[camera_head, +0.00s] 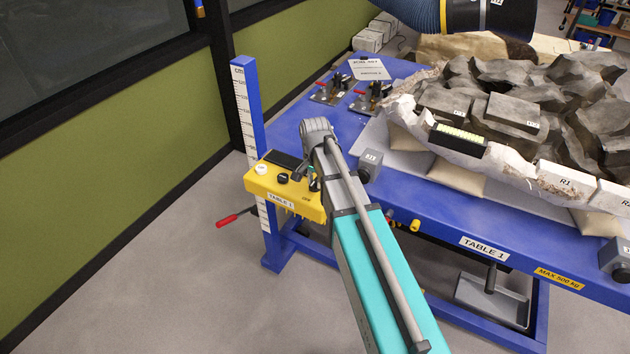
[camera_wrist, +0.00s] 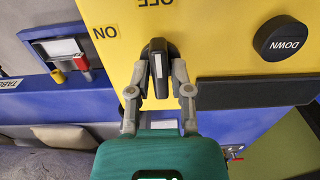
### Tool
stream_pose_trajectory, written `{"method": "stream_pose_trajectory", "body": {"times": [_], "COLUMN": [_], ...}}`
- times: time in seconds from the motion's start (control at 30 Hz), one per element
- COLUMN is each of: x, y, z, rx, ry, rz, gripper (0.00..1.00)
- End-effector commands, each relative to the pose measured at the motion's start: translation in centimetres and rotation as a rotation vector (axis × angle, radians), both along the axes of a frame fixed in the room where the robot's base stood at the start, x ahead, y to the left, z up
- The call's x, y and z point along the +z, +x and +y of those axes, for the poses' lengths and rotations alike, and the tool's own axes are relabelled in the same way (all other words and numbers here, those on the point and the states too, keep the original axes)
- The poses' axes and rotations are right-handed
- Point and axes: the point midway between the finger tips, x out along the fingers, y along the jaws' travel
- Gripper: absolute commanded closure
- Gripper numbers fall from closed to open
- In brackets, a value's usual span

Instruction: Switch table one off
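The yellow control box (camera_head: 258,183), labelled TABLE 1, sits on the left end of the blue table (camera_head: 440,226). In the wrist view its yellow face (camera_wrist: 215,30) carries a black rotary switch (camera_wrist: 158,58) with a pale line. The word ON is left of the switch and OFF is above it, upside down. The switch's long side runs nearly up and down, toward OFF. My gripper (camera_wrist: 161,75) has one finger on each side of the switch, with a small gap visible on the right. In the head view my gripper (camera_head: 307,176) is over the box, largely hiding the switch.
A round black DOWN knob (camera_wrist: 281,38) is right of the switch. A grey box (camera_head: 370,165) is close to my arm. A large fossil block fills the table's right side.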

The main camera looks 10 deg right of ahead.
Motion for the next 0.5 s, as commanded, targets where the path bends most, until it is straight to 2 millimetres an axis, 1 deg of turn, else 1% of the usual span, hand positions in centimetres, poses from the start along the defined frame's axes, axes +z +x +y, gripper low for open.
{"method": "stream_pose_trajectory", "body": {"times": [0.03, 0.1, 0.5], "x": [0.0, 0.0, 0.01], "y": [0.0, 0.01, 0.04], "z": [0.0, -0.01, 0.0], "rx": [0.0, 0.001, 0.005], "ry": [0.0, 0.0, 0.0], "rz": [0.0, 0.0, -0.001], "gripper": [0.56, 0.46, 0.46]}}
